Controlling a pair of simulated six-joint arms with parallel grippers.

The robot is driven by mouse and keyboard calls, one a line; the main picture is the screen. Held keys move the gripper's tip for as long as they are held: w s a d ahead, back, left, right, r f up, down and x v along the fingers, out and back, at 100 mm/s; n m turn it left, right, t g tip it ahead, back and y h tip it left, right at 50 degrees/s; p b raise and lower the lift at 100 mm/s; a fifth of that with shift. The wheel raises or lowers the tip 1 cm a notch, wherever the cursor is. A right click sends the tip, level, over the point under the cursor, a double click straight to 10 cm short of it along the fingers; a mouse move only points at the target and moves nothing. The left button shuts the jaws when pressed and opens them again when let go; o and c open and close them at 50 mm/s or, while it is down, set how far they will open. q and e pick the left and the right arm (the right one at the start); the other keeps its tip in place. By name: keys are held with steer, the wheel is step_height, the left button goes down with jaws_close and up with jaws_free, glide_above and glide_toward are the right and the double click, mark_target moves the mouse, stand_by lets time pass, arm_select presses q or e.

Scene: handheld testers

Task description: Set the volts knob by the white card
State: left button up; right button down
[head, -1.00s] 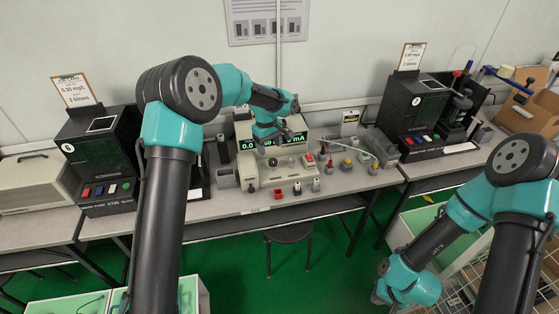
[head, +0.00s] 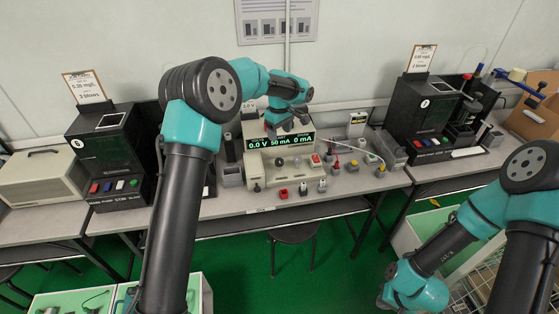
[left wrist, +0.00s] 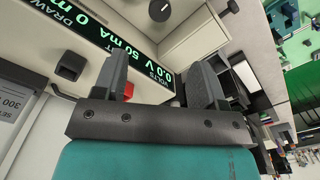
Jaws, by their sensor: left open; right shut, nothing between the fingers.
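The power supply (head: 252,161) stands mid-bench. Its green display (head: 263,144) reads 0.0 V, 50 mA and 0 mA. A small white card (head: 248,106) reading about 3.0 V stands behind it, partly hidden by my left arm. Knobs show on the front; I cannot tell from the head view which is volts. My left gripper (head: 286,125) is open and empty, above the display. In the left wrist view its fingers (left wrist: 160,80) straddle the display's VOLTS end; a black knob (left wrist: 229,6) lies apart at the top. My right gripper (head: 384,302) is shut and empty, low at the right.
Black testers stand left (head: 108,150) and right (head: 420,115), each with a clipboard. A red part (head: 283,194) and several small parts lie along the bench front. Plugs and cables (head: 365,150) crowd the supply's right side. A stool (head: 292,234) stands below.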

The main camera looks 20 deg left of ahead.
mark_target(279, 161)
arm_select(q)
step_height(279, 161, down, 14)
steer(key=shift+f, duration=0.1)
stand_by(0.4)
steer(key=shift+c, duration=0.2)
steer(key=c, duration=0.9)
